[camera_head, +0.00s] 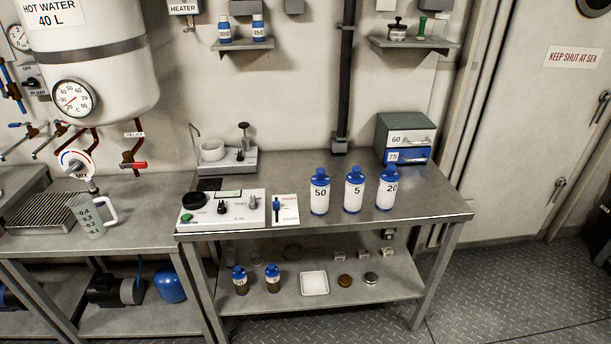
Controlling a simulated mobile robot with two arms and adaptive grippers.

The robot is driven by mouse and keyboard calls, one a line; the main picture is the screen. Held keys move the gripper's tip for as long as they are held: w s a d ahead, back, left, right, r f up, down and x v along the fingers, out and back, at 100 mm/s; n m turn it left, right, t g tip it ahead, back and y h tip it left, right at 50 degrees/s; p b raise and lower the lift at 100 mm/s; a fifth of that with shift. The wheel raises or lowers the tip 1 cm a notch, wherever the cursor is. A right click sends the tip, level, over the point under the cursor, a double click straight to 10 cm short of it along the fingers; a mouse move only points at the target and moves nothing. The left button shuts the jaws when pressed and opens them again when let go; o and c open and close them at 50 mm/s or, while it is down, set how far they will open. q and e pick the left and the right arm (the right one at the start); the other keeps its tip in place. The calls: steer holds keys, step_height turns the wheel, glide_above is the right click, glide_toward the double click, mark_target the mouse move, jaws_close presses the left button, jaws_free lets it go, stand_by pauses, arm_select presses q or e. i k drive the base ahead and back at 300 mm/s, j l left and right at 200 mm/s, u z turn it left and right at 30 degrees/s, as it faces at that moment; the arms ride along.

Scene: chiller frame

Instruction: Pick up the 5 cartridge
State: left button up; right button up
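The 5 cartridge (354,191) is a white bottle with a blue cap and blue base, marked 5. It stands upright on the metal table, in the middle of a row of three. Neither of my grippers shows in the head view.
A white control unit (222,212) and a small card (285,210) lie left of the row on the table (427,204). A drawer box (405,139) marked 60 and 75 stands at the back right. The table in front of the cartridges is clear. Shelves (414,44) hang on the wall.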

mark_target(355, 181)
steer(key=k+l, duration=0.15)
steer(key=l, duration=0.25)
steer(key=k+l, duration=0.1)
steer(key=l, duration=0.3)
steer(key=k+l, duration=0.15)
steer(key=l, duration=0.25)
